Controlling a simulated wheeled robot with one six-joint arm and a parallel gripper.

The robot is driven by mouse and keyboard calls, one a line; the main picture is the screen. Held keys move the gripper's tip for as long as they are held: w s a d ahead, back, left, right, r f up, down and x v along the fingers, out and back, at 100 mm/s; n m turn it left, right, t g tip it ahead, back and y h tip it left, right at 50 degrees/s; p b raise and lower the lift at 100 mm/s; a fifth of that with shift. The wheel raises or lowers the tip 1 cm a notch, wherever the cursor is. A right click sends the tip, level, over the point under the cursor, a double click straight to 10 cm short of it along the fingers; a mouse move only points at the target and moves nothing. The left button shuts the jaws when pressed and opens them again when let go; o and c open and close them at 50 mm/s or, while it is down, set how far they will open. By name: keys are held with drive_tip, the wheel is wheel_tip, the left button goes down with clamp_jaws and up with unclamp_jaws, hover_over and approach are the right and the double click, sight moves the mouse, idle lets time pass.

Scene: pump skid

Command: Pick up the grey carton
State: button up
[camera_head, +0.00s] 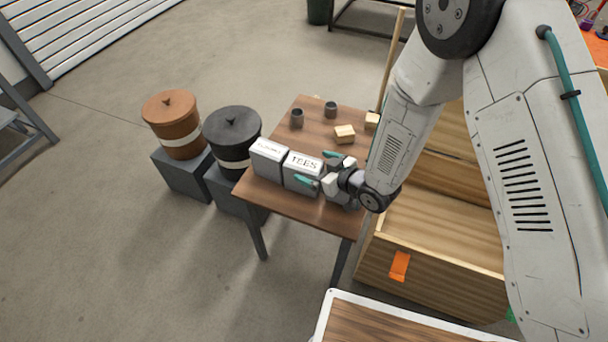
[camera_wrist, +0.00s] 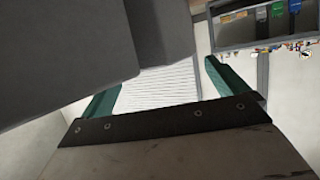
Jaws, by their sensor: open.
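Two grey boxes stand side by side on the small brown table: a left one (camera_head: 268,161) with a partly readable label, and a right one (camera_head: 302,173) marked "TEES". I cannot tell for certain which is the grey carton. My gripper (camera_head: 319,168) is open, its teal fingers spread at the right end of the "TEES" box. Whether they touch it is unclear. In the wrist view my gripper (camera_wrist: 165,88) shows its fingers apart, and a large grey surface (camera_wrist: 60,55) very close to the camera partly covers the left finger.
The table (camera_head: 290,204) also holds two dark cups (camera_head: 297,118) (camera_head: 331,109) and small tan blocks (camera_head: 345,134). A brown pot (camera_head: 172,125) and a black pot (camera_head: 232,138) stand on the left. A wooden crate (camera_head: 430,265) is on the right.

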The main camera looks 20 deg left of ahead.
drive_tip(key=shift+x, duration=1.4)
drive_tip(key=shift+f, duration=0.1)
drive_tip(key=c, duration=1.9)
drive_tip(key=shift+s, duration=0.1)
